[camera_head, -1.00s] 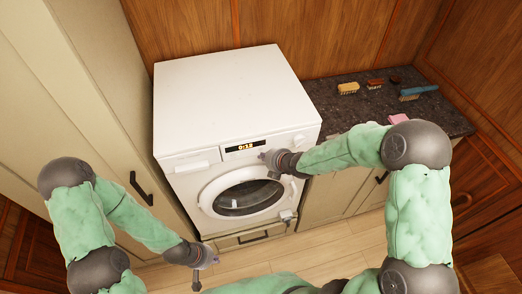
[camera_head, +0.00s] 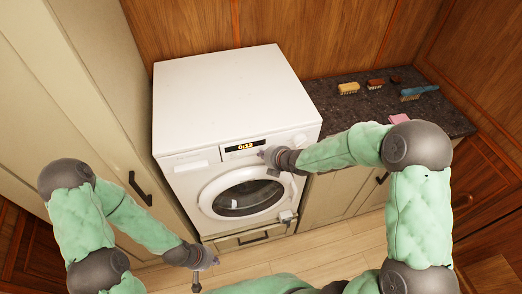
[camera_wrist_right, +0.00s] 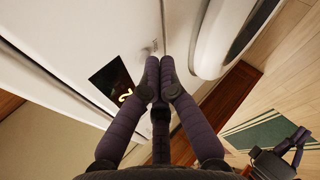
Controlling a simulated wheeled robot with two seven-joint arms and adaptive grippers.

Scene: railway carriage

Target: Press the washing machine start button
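The white washing machine (camera_head: 225,95) stands against the wood wall with its door shut. Its lit display (camera_head: 243,146) reads 0:12, and a dial sits right of it. The display (camera_wrist_right: 112,78) also shows in the right wrist view. My right gripper (camera_head: 264,154) is at the control panel, just right of and below the display. In the right wrist view its fingers (camera_wrist_right: 160,64) are together and empty, with tips at or very near the panel; contact is unclear. They hide the start button, if it is there. My left gripper (camera_head: 213,263) hangs low, left of the door's front; its opening is unclear.
A dark counter (camera_head: 362,110) to the right carries a yellow brush (camera_head: 348,88), a blue brush (camera_head: 419,91) and a pink item (camera_head: 400,119). A tall cabinet (camera_head: 100,90) stands close on the left. Wooden floor (camera_head: 345,246) is clear in front.

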